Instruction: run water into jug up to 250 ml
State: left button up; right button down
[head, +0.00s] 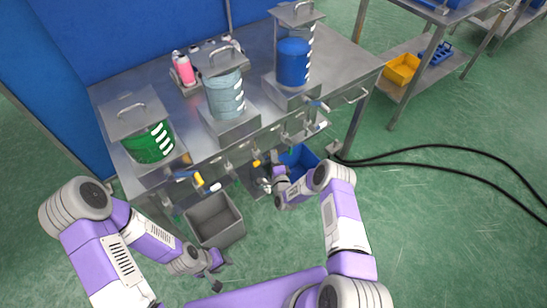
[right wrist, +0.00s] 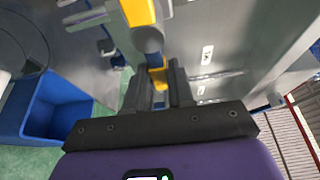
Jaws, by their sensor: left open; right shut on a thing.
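Three clear tanks stand on the steel bench: a green one (head: 150,143), a pale blue one (head: 224,98) that looks like water, and a dark blue one (head: 293,62). Taps with yellow handles (head: 198,179) sit along the bench front. My right gripper (head: 266,184) is below the front edge under the pale blue tank. In the right wrist view its fingers (right wrist: 159,92) are shut on a yellow tap handle (right wrist: 158,77), beneath another yellow part. My left gripper (head: 219,266) is open and empty, low by the grey bin. I cannot make out a jug or its level.
A grey bin (head: 216,222) and a blue bin (head: 301,161) stand on the floor before the bench; the blue bin also shows in the right wrist view (right wrist: 56,106). Pink-and-white bottles (head: 183,68) stand at the back. Black cables (head: 430,153) cross the floor at right.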

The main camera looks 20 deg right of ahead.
jog(key=f+m+b, duration=0.1)
jog(key=m, duration=0.1)
jog(key=f+m+g+b, duration=0.1)
jog(key=m+b, duration=0.1)
jog(key=shift+s+a+g+y, duration=0.1)
jog(key=shift+a+g+y, duration=0.1)
jog(key=shift+g+y, duration=0.15)
jog(key=c, duration=1.1)
grip_release()
jog(key=shift+o, duration=0.2)
jog(key=s+r+p, duration=0.1)
jog(key=s, duration=0.6)
jog(key=shift+s+r+p, duration=0.15)
jog(key=shift+s+p, duration=0.1)
jog(key=shift+p, duration=0.15)
